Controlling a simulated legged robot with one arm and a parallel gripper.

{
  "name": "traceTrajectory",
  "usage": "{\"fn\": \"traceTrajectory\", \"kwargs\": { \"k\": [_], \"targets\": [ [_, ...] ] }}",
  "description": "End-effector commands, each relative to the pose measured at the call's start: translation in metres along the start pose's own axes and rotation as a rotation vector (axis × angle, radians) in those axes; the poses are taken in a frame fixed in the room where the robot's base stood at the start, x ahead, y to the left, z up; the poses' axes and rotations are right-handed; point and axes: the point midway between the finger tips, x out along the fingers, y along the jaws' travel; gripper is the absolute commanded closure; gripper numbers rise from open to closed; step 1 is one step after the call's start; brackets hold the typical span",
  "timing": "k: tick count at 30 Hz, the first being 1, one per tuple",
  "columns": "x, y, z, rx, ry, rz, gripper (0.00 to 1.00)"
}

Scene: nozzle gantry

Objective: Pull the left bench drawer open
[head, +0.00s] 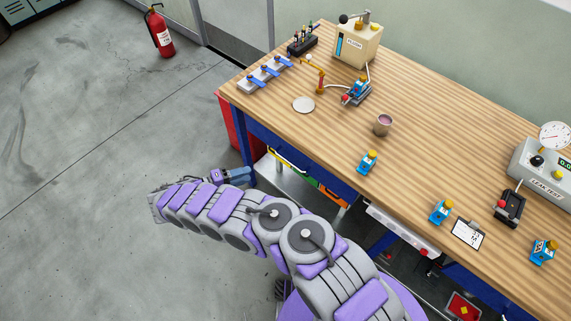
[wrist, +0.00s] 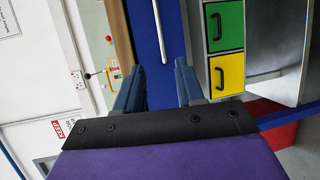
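The wooden workbench (head: 300,115) has a blue drawer front (head: 258,136) under its left end. A pale bar handle (head: 287,159) runs along that front. In the wrist view the blue drawer front (wrist: 145,30) appears turned on its side, with the white bar handle (wrist: 160,30) upright in the picture. My gripper (wrist: 160,68) is open, and its two blue fingers stand on either side of the handle's line. The handle's lower end shows in the gap; I cannot tell its depth from the fingertips. In the head view my gripper (head: 238,175) is beside the bench's left front leg.
Green (wrist: 224,27) and yellow (wrist: 226,73) small drawers sit under the bench. On top are a mug (head: 383,124), several blue-and-yellow parts and a leak tester (head: 543,170). A fire extinguisher (head: 159,32) stands at the back left. The floor left of the bench is clear.

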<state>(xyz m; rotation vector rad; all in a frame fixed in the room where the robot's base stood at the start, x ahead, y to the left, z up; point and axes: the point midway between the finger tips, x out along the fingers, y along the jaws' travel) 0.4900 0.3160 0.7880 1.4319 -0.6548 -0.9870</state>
Motion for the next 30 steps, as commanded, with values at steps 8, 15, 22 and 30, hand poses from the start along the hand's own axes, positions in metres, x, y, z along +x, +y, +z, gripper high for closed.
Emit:
{"fn": "traceTrajectory", "kwargs": {
  "k": [8,15,22,30],
  "targets": [
    [0.042,0.0,0.001,-0.004,-0.003,0.003,0.62],
    [0.089,-0.001,0.002,-0.002,-0.004,-0.002,0.62],
    [0.132,-0.001,0.001,0.0,-0.002,-0.002,0.62],
    [0.161,0.0,0.001,-0.002,-0.002,0.0,0.62]
  ]
}}
